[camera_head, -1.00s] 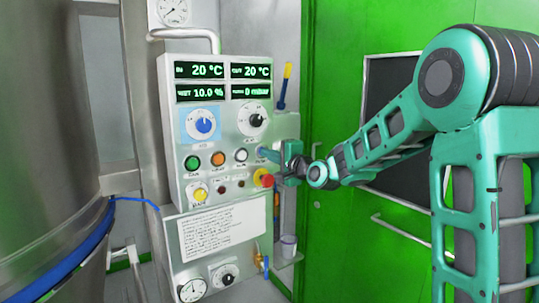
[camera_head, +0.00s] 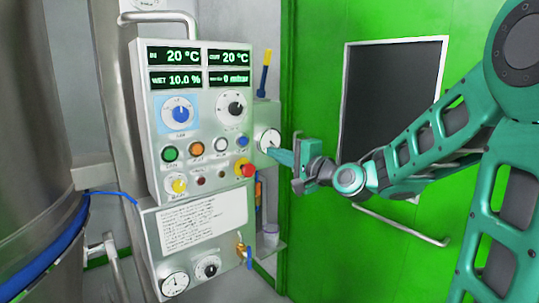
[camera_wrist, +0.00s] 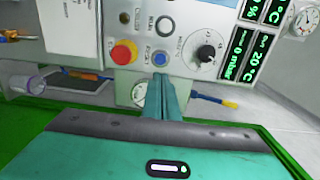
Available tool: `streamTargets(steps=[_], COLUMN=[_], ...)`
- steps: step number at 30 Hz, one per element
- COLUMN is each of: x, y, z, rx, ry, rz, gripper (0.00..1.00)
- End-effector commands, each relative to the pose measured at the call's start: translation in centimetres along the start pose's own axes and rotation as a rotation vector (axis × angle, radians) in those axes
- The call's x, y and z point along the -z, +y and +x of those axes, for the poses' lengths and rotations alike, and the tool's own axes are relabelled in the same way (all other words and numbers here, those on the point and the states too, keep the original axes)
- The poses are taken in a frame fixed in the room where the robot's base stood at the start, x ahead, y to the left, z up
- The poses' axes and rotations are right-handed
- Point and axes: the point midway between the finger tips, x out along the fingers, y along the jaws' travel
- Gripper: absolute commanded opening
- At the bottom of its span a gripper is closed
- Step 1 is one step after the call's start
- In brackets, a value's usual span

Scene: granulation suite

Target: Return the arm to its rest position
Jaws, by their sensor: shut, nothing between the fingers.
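My gripper (camera_head: 272,151) is at the right side of the control panel (camera_head: 193,190), with its fingertips pointing left toward the panel's edge. In the wrist view my gripper (camera_wrist: 165,85) has its two fingers together with nothing between them. The fingertips appear just below the blue button (camera_wrist: 161,57) there. Whether they touch the panel cannot be told. My arm reaches in from the right side of the head view.
A red button on a yellow base (camera_head: 244,169) and a round gauge (camera_head: 268,140) are close to the fingers. A large steel vessel (camera_head: 35,130) stands at the left. A green door (camera_head: 325,245) with a dark window (camera_head: 388,110) and a handle (camera_head: 400,224) is behind my arm.

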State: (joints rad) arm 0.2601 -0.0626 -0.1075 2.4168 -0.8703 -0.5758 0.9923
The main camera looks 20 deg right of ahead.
Motion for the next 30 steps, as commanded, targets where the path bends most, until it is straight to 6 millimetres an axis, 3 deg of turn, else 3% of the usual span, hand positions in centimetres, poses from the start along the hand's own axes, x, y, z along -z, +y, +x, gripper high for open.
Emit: streamTargets(steps=[20, 23, 26, 30], x=[0.2, 0.2, 0.6, 1.9], y=[0.4, 2.0, 5.2, 10.3], z=[-0.3, -1.1, -2.9, -7.4], rx=[-0.021, -0.097, -0.24, -0.495], ry=[0.002, -0.004, -0.017, -0.053], rz=[-0.021, -0.101, -0.233, -0.43], gripper=[0.0, 0.0, 0.0, 0.0])
